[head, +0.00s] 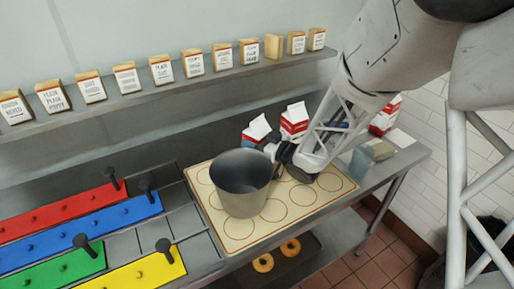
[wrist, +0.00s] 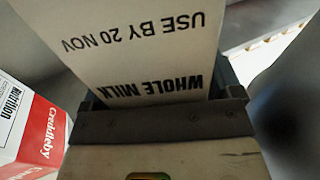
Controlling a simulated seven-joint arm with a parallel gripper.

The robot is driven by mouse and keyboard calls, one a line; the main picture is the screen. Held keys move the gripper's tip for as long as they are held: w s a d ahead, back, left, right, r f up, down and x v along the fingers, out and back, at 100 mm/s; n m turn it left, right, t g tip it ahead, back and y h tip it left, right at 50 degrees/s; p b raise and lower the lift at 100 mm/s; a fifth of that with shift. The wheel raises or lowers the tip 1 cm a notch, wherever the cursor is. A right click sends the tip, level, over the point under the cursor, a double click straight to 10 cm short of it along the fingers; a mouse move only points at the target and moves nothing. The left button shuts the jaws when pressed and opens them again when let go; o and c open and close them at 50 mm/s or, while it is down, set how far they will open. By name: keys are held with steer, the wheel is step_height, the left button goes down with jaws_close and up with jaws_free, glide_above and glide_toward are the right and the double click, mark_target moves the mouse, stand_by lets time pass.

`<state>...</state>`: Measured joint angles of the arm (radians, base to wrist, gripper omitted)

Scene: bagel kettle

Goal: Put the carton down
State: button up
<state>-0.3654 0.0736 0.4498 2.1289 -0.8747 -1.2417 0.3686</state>
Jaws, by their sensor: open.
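A white carton (wrist: 150,45) marked "WHOLE MILK" and "USE BY 20 NOV" fills the upper middle of the wrist view, close to my gripper (wrist: 160,120). My gripper is open, with the carton at its jaws; its fingertips are partly hidden. In the head view my gripper (head: 282,153) is low over the counter, just behind and right of the grey pot. Red, white and blue cartons stand behind it, one at the left (head: 258,130) and one in the middle (head: 294,120). I cannot tell which is the one at my jaws. Another carton (head: 386,116) stands farther right, beyond my arm.
The grey metal pot (head: 241,190) stands on a cream mat with red circles (head: 312,205). A bluish cup (head: 361,161) is near the right end. Coloured peg boards (head: 80,225) lie left. A shelf of labelled packets (head: 190,85) runs above. Bagels (head: 263,263) lie below the counter.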

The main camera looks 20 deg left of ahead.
stand_by(0.5)
steer(key=c, duration=1.5)
steer(key=shift+c, duration=0.2)
steer(key=shift+r, duration=0.25)
steer(key=shift+r, duration=4.85)
